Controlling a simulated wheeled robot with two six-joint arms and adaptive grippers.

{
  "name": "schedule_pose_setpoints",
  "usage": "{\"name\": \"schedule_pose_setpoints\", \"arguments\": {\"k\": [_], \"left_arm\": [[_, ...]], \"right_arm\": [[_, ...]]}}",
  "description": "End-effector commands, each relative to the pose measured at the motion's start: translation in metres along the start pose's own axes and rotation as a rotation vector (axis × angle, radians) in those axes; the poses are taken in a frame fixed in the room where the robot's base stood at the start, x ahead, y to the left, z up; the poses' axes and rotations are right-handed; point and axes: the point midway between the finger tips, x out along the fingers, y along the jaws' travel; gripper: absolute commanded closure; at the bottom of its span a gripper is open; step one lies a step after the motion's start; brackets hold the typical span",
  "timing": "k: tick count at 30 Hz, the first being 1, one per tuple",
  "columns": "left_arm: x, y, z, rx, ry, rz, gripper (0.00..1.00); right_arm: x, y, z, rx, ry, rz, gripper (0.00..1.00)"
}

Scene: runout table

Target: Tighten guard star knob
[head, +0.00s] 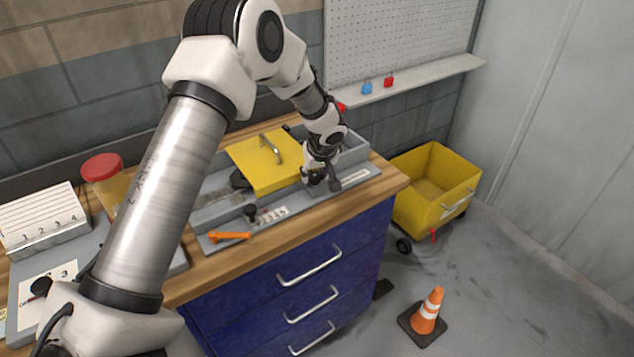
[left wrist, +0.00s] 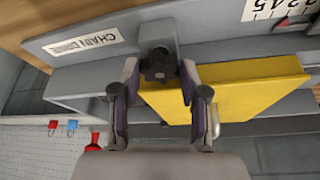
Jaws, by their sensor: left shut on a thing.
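The black star knob (left wrist: 158,66) sits on a grey bracket (left wrist: 157,34) at the edge of the grey machine bed, beside the yellow guard (left wrist: 235,95). My left gripper (left wrist: 159,75) is shut on the knob, with one finger on each side of it. In the head view my left gripper (head: 319,178) points down at the right front corner of the yellow guard (head: 262,166). The knob is largely hidden there by the gripper. My right gripper is not in view.
An orange lever (head: 229,237) and a small dark knob (head: 250,212) are on the bed's front, left of my gripper. A red-lidded jar (head: 102,168) stands at the left. A yellow cart (head: 425,190) and an orange cone (head: 428,312) stand on the floor.

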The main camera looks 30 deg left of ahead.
Motion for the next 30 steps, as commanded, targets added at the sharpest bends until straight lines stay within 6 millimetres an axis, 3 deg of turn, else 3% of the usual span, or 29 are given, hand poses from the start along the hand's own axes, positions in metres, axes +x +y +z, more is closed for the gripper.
{"name": "schedule_pose_setpoints", "arguments": {"k": [6,7,9,23,26,30], "left_arm": [[-0.003,0.001,-0.003,0.001,0.004,0.003,0.91],[-0.003,0.001,-0.003,0.001,0.004,0.003,0.52],[-0.003,0.001,-0.003,0.0,0.004,0.003,0.31],[-0.004,0.0,-0.001,0.0,0.001,0.0,0.31],[-0.016,0.001,-0.002,0.0,0.003,0.002,0.31],[-0.048,0.001,-0.002,0.0,0.005,0.003,0.31]], "right_arm": [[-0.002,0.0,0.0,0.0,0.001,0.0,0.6],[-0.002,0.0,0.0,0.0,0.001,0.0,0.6],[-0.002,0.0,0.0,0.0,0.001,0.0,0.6],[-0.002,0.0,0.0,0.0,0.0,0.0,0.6],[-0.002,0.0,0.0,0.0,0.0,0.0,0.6],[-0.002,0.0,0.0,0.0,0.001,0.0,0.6]]}}
